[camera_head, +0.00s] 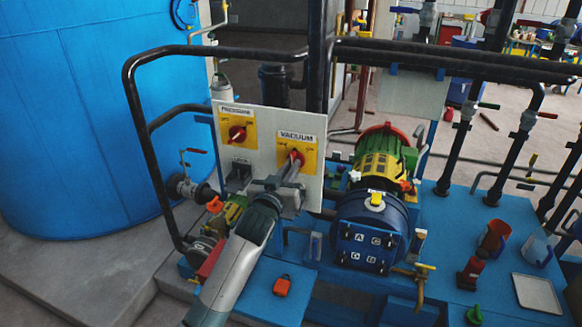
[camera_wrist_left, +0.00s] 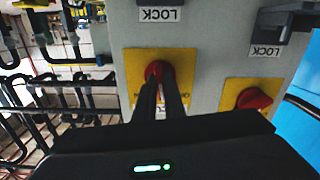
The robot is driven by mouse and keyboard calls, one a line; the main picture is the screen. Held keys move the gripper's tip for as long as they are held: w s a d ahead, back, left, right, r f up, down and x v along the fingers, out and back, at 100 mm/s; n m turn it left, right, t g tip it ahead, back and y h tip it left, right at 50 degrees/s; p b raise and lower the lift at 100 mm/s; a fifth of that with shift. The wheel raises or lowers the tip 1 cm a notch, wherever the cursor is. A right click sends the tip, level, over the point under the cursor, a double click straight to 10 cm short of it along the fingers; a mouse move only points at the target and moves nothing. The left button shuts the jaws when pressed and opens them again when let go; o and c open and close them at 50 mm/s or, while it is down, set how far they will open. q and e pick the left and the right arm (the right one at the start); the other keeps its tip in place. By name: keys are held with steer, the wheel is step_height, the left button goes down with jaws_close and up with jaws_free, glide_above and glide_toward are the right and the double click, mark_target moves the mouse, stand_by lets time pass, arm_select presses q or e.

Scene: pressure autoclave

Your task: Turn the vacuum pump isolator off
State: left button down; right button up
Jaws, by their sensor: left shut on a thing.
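The vacuum pump isolator is a red rotary knob (camera_head: 297,154) on a yellow plate (camera_head: 310,158) under a "VACUUM" label, at the right of a pale grey panel (camera_head: 262,119). My left gripper (camera_head: 293,165) reaches up to it from below, its two narrow fingers shut on the knob. In the left wrist view the red knob (camera_wrist_left: 156,70) sits between the fingertips (camera_wrist_left: 161,82) on its yellow plate (camera_wrist_left: 134,72). The fingers hide part of the knob and plate, so its exact setting is unclear. My right gripper is not in view.
A second red knob (camera_head: 237,133) on a yellow plate under a "PRESSURE" label is to the left. A black pipe rail (camera_head: 140,110) curves around the panel. A blue vessel (camera_head: 370,235) stands at the right, and a large blue tank (camera_head: 90,120) at the left.

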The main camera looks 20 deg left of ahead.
arm_select(q)
steer(key=shift+n+p, duration=1.55)
steer(key=shift+n, duration=2.15)
steer(key=c, duration=1.8)
jaws_free()
steer(key=shift+c, duration=0.2)
steer(key=s+b, duration=0.4)
steer(key=s, duration=1.3)
steer(key=shift+s+a, duration=0.2)
steer(key=shift+a, duration=0.15)
